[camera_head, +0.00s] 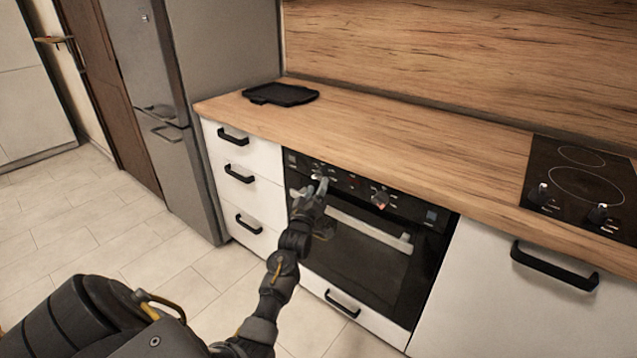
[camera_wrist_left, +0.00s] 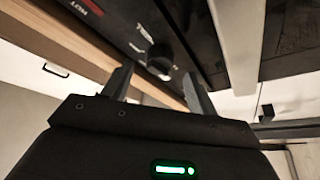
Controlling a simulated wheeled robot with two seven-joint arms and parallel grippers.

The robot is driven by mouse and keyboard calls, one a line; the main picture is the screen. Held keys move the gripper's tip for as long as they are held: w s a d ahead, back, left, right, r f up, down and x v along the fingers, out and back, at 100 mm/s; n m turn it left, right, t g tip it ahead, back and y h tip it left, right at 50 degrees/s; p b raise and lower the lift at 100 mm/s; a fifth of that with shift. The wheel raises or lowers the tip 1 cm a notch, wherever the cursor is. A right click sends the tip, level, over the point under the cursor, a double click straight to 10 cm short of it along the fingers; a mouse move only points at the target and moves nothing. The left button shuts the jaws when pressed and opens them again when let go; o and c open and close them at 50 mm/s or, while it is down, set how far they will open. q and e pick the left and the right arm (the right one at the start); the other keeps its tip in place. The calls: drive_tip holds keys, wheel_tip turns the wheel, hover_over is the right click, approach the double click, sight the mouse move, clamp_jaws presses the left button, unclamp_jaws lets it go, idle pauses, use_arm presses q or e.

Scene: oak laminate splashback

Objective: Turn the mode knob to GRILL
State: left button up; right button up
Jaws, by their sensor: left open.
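The black oven (camera_head: 365,255) is set under the worktop, with a dark control panel along its top. One round knob (camera_head: 380,199) shows on the right half of the panel. My left gripper (camera_head: 309,188) is at the left half of the panel and hides part of it. In the left wrist view, a dark round knob (camera_wrist_left: 160,65) with a light mark lies just beyond and between my two open fingertips (camera_wrist_left: 157,82). The fingers are apart, and I see no clear contact with the knob. The lettering beside it is too blurred to read. My right gripper is out of view.
The oven's pale bar handle (camera_head: 370,229) runs just below the panel. The wooden worktop (camera_head: 400,130) overhangs above, with a black tray (camera_head: 280,94) at its left end and a hob (camera_head: 580,185) at right. White drawers (camera_head: 243,180) stand left of the oven.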

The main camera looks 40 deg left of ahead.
sight(320, 179)
use_arm(q)
drive_tip(key=shift+x, duration=1.65)
drive_tip(key=c, duration=1)
drive_tip(key=shift+f, duration=0.1)
